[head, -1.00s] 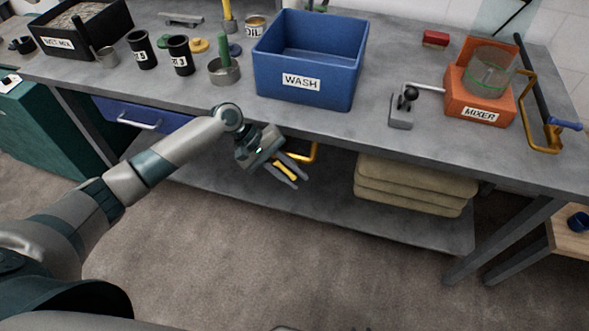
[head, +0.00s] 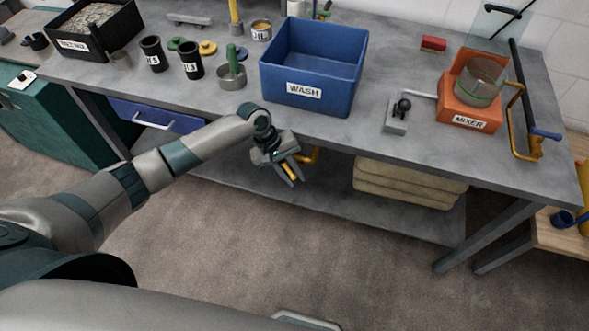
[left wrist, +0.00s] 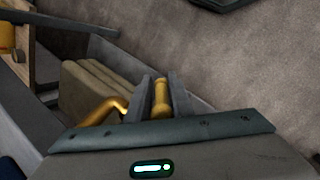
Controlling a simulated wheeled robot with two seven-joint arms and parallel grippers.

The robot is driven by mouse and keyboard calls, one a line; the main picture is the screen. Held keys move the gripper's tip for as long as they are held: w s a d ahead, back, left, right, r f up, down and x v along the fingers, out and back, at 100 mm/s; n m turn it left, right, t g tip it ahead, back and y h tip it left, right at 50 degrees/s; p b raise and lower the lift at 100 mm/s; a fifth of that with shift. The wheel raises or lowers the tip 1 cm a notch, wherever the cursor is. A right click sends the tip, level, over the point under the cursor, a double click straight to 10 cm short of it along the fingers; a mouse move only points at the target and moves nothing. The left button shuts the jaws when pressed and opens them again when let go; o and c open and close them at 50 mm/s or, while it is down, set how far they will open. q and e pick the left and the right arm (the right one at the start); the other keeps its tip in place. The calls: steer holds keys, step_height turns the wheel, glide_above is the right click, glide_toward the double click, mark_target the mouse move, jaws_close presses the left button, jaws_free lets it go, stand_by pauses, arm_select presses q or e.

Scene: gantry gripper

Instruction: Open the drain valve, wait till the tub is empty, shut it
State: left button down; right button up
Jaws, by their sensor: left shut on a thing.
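The blue wash tub (head: 312,82), labelled WASH, stands on the bench near its front edge. I cannot see whether it holds liquid. A yellow drain pipe (head: 312,156) shows below the bench edge under the tub, partly hidden by my left gripper; its bend also shows in the left wrist view (left wrist: 104,108). My left gripper (head: 291,176) is under the bench edge, pointing downward, shut on the yellow valve handle (left wrist: 161,98). The handle lies between the two dark fingers in the left wrist view. My right gripper is out of view.
An orange mixer (head: 466,108) and a small black-knobbed lever (head: 400,112) stand right of the tub. Dark cups (head: 191,62) and a metal pot (head: 231,77) stand left of it. Folded tan sacks (head: 405,183) lie on the lower shelf. The floor in front is clear.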

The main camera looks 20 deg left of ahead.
arm_select(q)
steer(key=y+p, duration=0.1)
steer(key=p, duration=0.2)
steer(key=a+y+p, duration=0.1)
steer(key=y+p, duration=0.1)
steer(key=p, duration=0.1)
steer(key=a+f+y+p, duration=0.1)
steer(key=y+p, duration=0.1)
steer(key=shift+s+p, duration=0.35)
steer(key=shift+p, duration=0.05)
steer(key=c, duration=1.8)
jaws_free()
steer(key=shift+o, duration=0.2)
steer(key=shift+w+r, duration=0.1)
steer(key=shift+r, duration=0.1)
steer(key=shift+w+d+r, duration=0.1)
steer(key=shift+w+d, duration=0.05)
steer(key=shift+r, duration=0.1)
